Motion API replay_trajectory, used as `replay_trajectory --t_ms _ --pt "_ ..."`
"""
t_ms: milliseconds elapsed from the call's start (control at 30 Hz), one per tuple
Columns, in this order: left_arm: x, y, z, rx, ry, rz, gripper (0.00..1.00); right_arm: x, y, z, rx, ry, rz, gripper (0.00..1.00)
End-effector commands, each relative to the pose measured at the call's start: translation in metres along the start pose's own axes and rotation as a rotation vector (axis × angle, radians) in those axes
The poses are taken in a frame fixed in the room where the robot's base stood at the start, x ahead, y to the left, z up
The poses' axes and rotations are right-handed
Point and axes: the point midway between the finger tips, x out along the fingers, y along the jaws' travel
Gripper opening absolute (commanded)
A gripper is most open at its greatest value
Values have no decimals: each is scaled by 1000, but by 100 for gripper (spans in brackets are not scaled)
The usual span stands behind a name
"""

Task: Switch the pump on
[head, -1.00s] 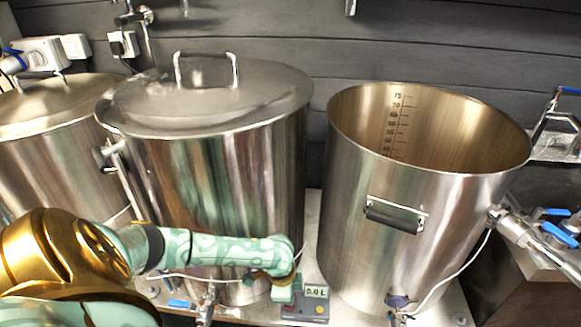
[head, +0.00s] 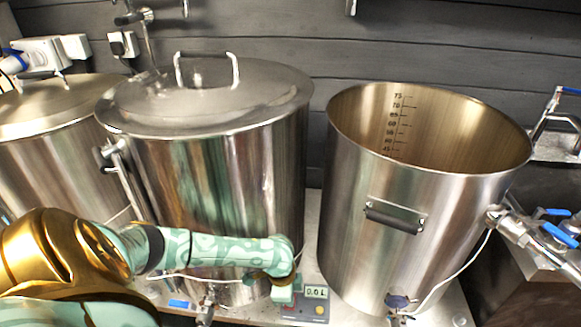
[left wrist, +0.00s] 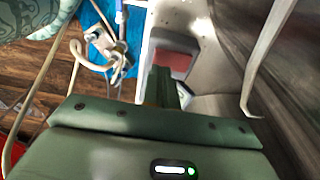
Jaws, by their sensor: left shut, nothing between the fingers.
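A small grey control box (head: 305,311) with a lit display (head: 317,292) and an orange-red button stands low between the two large kettles. The display looks like 0.6 L, though the digits are small. My left gripper (head: 284,297) points down at the left part of the box and hides some of it. In the left wrist view its green fingers (left wrist: 164,88) are shut and empty, in front of a box with a reddish face (left wrist: 172,62). I cannot tell whether the fingertips touch a button. My right gripper is out of view.
A lidded steel kettle (head: 215,150) stands behind my left arm. An open kettle (head: 420,190) with a volume scale stands to the right, close to the box. Blue-handled valves (head: 555,232) and a white cable lie at the right. Another lidded kettle (head: 50,130) is at left.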

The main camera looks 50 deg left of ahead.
Motion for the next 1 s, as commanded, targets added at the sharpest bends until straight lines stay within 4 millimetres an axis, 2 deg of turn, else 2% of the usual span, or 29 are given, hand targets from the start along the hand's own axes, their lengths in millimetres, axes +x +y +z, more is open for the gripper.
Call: replay_trajectory --t_ms 467,1000 --pt "1 0 0 0 0 0 0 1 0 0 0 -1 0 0" --pt "17 0 2 0 -1 1 0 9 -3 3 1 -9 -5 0"
